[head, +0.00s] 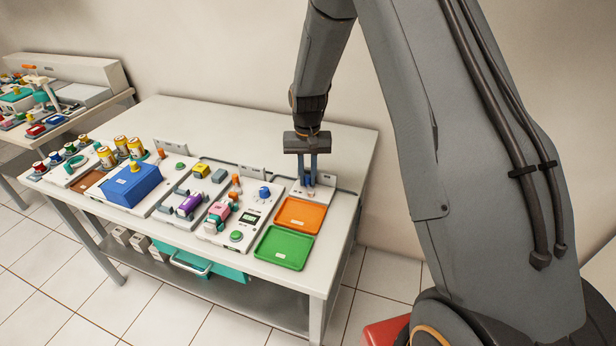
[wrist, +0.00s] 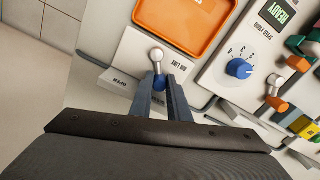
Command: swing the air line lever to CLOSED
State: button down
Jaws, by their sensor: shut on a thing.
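In the wrist view the knob points toward the orange tray. In the head view my gripper (head: 309,183) comes down on the plate behind the orange tray. No CLOSED marking is readable; the fingers hide part of the plate.
The orange tray (head: 301,212) and the green tray (head: 284,248) lie in front of the plate. A panel with a blue dial (wrist: 239,69) and a READY display (wrist: 283,10) stands beside it. More devices line the table's front. The table's back (head: 230,125) is clear.

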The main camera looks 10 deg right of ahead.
aim_at(307, 178)
dwell(0.3)
jog(key=c, duration=1.7)
grip_release()
jog(key=shift+o, duration=0.2)
notch_tip(307, 178, up, 7)
jog(key=shift+f+b, duration=0.1)
jog(key=shift+b, duration=0.9)
jog(key=shift+r, duration=0.5)
jog(key=shift+s+r, duration=0.1)
jog(key=s+d+r+n, duration=0.1)
jog(key=s, duration=1.1)
jog(key=s+d+r+n+t, duration=0.1)
jog(key=s+r, duration=0.1)
jog(key=s, duration=1.1)
jog(key=shift+s+n, duration=0.2)
jog(key=shift+n, duration=0.1)
